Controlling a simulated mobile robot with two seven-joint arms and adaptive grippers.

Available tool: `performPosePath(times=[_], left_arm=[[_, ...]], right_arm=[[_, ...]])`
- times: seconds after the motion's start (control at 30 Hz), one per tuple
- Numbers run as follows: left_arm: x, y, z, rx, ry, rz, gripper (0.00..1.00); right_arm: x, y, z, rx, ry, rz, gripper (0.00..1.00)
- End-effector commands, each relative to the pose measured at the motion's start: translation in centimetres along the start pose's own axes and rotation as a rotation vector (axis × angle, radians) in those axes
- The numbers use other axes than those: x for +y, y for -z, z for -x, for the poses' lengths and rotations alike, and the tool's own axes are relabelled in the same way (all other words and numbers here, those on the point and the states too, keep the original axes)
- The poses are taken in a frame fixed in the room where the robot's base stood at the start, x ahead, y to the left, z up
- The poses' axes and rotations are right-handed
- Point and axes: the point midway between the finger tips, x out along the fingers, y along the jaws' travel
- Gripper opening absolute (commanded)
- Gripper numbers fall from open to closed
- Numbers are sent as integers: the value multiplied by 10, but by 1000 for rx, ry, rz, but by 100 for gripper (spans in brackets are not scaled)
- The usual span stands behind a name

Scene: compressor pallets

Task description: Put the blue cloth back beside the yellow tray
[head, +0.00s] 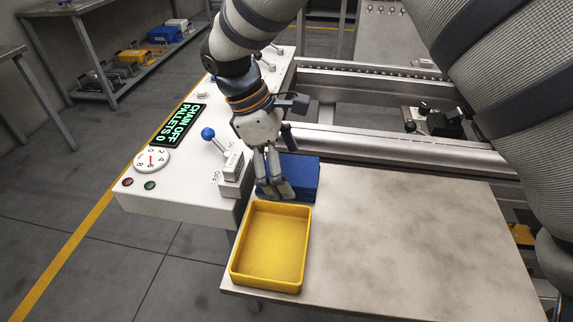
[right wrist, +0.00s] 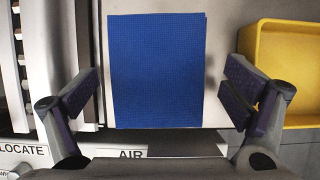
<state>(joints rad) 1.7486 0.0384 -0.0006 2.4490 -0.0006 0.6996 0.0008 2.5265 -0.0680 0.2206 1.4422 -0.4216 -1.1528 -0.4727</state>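The blue cloth (head: 303,172) lies flat at the back left corner of the pale table, just behind the yellow tray (head: 233,273). In the right wrist view the cloth (right wrist: 157,65) is a flat blue rectangle, with the yellow tray (right wrist: 262,45) apart from it on the right. My right gripper (head: 274,188) is over the cloth's left part and hides some of it. In the right wrist view its fingers (right wrist: 162,95) are spread wide, one on each side of the cloth, not closed on it. My left gripper is not in view.
The white control panel (head: 165,200) stands left of the cloth, with a blue-knobbed lever (head: 208,133) and a small switch block (head: 233,168) close to my gripper. A rail (head: 400,142) runs behind the table. The table's middle and right (head: 410,240) are bare.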

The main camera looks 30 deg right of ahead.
Motion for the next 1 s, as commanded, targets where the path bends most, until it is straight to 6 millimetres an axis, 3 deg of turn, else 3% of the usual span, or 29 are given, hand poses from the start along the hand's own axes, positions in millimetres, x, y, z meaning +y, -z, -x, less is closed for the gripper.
performPosePath(times=[0.23,0.5,0.7,1.0], left_arm=[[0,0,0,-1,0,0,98],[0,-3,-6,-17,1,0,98],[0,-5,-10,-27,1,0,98],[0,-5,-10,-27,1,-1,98]], right_arm=[[1,-1,9,1,-1,-1,94],[1,0,79,1,-1,-1,94],[1,0,115,-1,2,0,94],[0,-1,123,-1,2,0,94]])
